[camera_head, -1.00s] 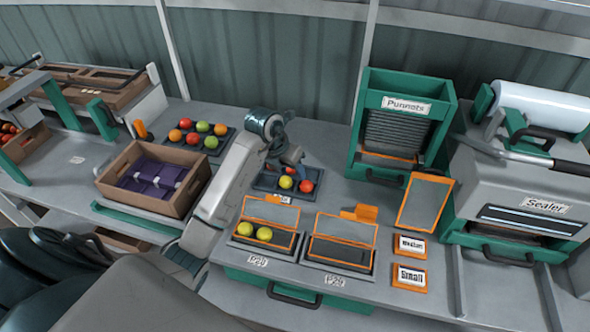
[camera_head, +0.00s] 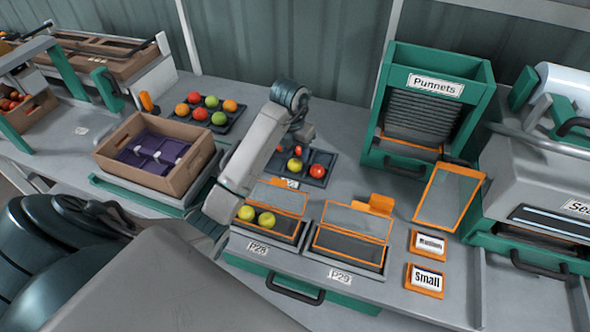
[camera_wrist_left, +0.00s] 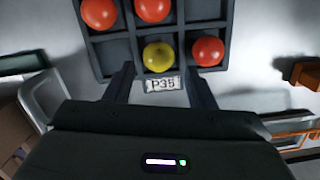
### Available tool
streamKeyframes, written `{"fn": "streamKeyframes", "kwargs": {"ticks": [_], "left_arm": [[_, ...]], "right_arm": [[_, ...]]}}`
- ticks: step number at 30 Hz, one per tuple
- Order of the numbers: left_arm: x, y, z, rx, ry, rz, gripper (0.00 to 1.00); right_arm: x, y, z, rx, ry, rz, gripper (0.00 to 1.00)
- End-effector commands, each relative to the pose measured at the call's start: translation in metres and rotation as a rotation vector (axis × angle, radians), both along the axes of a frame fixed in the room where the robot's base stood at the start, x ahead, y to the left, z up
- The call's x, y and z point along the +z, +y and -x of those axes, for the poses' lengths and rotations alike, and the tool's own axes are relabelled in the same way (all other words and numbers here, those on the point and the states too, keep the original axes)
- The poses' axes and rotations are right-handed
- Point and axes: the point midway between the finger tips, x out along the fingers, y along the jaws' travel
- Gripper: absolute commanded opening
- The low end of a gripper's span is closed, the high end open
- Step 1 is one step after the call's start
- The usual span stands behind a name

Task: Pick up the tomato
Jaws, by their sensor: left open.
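A small dark tray labelled P35 (camera_head: 329,159) holds tomatoes in its compartments. A yellow tomato (camera_head: 295,165) sits at its front, with a red one (camera_head: 317,171) to its right. In the left wrist view the yellow tomato (camera_wrist_left: 159,55) lies in the front middle compartment, the red one (camera_wrist_left: 207,51) beside it, and two more red ones (camera_wrist_left: 99,13) behind. My left gripper (camera_wrist_left: 158,73) is open and empty, its fingers pointing at the tray's front edge around the label. In the head view my left wrist hides part of the tray.
Another tray (camera_head: 233,121) of mixed tomatoes stands behind a cardboard box (camera_head: 193,165). Punnet P28 (camera_head: 291,236) holds two yellow-green tomatoes; punnet P29 (camera_head: 369,263) looks empty. The green punnet dispenser (camera_head: 487,84) stands to the right. Bare counter lies right of the tray.

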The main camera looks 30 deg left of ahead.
Motion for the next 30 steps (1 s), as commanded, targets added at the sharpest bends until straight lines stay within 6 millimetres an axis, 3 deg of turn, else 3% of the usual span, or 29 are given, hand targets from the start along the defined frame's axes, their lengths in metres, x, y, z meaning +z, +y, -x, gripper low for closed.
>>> {"fn": "streamKeyframes", "kwargs": {"ticks": [3, 5, 12, 18, 22, 30], "left_arm": [[-0.018, 0.001, 0.0, 0.0, 0.001, 0.0, 0.5], [-0.02, 0.002, 0.0, 0.001, 0.005, 0.001, 0.5], [-0.046, 0.002, -0.003, -0.001, 0.0, 0.001, 0.5], [-0.047, 0.002, -0.004, -0.001, 0.0, 0.001, 0.5], [-0.047, 0.002, -0.004, 0.0, 0.0, 0.001, 0.28], [-0.047, 0.002, -0.004, 0.0, 0.0, 0.0, 0.27]], "right_arm": [[-0.017, 0.0, -0.003, 0.0, -0.004, 0.001, 0.36], [0.001, -0.001, 0.0, 0.0, 0.003, 0.001, 0.36], [0.005, -0.004, 0.024, 0.0, 0.03, 0.005, 0.36], [0.004, -0.005, 0.024, 0.001, 0.031, 0.005, 0.36], [0.004, -0.005, 0.019, 0.001, 0.025, 0.006, 0.36], [0.004, -0.005, 0.014, 0.001, 0.019, 0.006, 0.36]]}}
